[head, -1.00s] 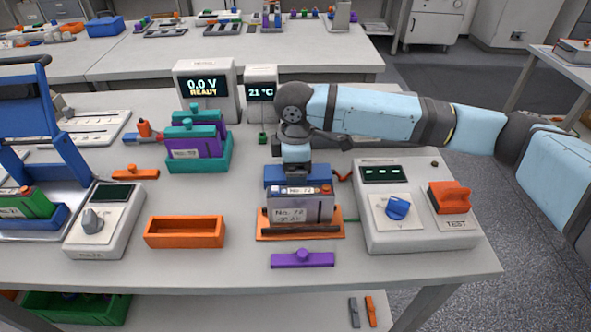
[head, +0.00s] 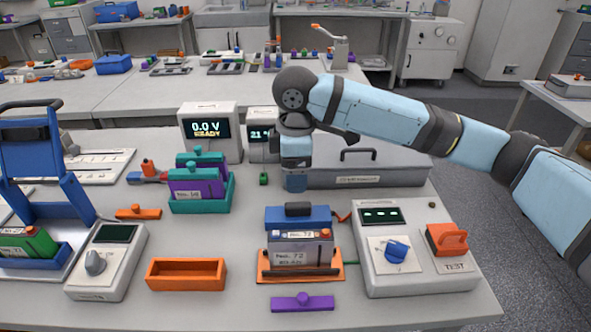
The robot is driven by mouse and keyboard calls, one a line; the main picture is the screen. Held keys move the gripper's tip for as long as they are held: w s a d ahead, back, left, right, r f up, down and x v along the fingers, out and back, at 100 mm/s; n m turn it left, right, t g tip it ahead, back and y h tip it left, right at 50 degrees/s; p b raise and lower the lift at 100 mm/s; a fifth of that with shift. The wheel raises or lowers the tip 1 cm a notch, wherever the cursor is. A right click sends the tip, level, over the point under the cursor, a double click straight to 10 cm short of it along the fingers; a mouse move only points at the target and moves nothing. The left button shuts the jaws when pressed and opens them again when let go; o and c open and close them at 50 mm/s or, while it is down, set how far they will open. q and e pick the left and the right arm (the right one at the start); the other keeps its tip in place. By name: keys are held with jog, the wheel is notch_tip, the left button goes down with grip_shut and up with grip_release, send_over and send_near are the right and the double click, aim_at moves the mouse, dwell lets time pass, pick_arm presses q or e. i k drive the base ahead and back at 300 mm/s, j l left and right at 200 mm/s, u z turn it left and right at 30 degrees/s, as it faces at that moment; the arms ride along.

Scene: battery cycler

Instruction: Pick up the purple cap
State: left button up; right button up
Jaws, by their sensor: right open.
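The purple cap (head: 303,302) is a flat bar with a round knob on top. It lies on the table near the front edge, in front of the orange base with the grey battery (head: 298,248). My right gripper (head: 296,186) points down behind the battery and its blue block (head: 297,217). It is well above and behind the cap, apart from it. Its fingers are hardly visible; it is open, and I see nothing held in it. My left gripper is out of view.
The tester box (head: 415,250) with a blue knob and orange switch stands right of the battery. An empty orange tray (head: 187,287) lies left of the cap. A teal holder (head: 205,204) with purple batteries is farther back, and a grey case (head: 370,176) stands behind the tester.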

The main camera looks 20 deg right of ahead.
aim_at(303, 303)
jog(key=k, duration=1)
